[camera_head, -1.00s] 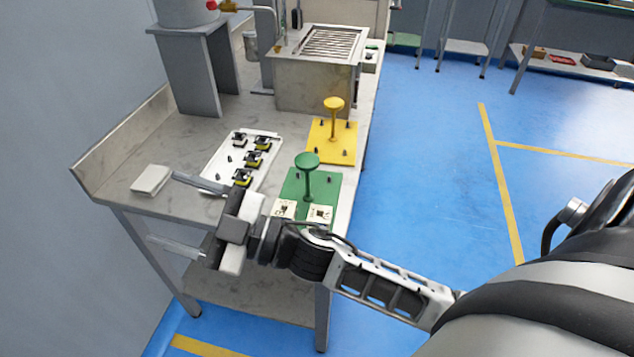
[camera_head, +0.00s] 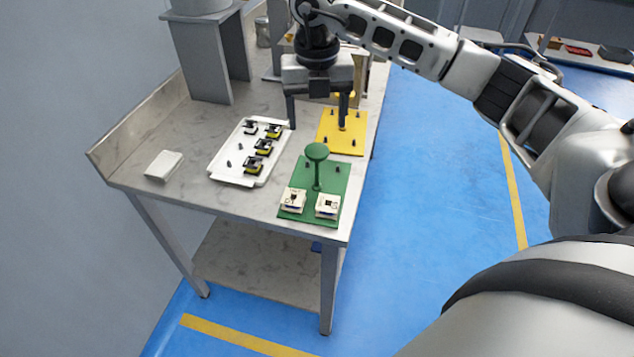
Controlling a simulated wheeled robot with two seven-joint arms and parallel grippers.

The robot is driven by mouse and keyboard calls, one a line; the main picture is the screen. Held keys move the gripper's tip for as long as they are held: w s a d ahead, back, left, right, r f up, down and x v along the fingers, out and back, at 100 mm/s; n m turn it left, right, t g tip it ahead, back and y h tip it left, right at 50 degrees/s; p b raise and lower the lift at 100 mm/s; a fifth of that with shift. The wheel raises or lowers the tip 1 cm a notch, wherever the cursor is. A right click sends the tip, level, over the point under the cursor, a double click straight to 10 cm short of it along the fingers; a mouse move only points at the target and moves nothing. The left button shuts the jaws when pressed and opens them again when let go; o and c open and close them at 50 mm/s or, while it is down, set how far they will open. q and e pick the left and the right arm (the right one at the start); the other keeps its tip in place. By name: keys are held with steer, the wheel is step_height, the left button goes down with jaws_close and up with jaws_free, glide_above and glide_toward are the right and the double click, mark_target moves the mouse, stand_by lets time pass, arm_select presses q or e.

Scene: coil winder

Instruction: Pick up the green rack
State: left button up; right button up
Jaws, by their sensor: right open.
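The green rack (camera_head: 327,178) is a flat green plate with an upright post and a round green knob (camera_head: 317,151). It lies on the grey marbled table near its front right corner. Two small white blocks sit on its front half, and short dark pegs stand on its back half. My right gripper (camera_head: 318,125) is above the table behind the green rack, fingers pointing down and spread apart, empty. It partly covers the yellow rack (camera_head: 342,142), whose knob is mostly hidden. My left gripper is not in view.
A white tray (camera_head: 223,168) with several black and yellow parts lies left of the green rack. A small white box (camera_head: 164,165) sits near the left edge. A grey stand (camera_head: 207,60) is at the back left. The front strip of the table (camera_head: 215,200) is clear.

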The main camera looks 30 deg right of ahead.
mark_target(317, 149)
step_height(317, 149, down, 12)
steer(key=shift+r+p, duration=0.1)
steer(key=shift+p, duration=0.6)
steer(key=c, duration=1.3)
jaws_close()
steer(key=shift+r, duration=0.1)
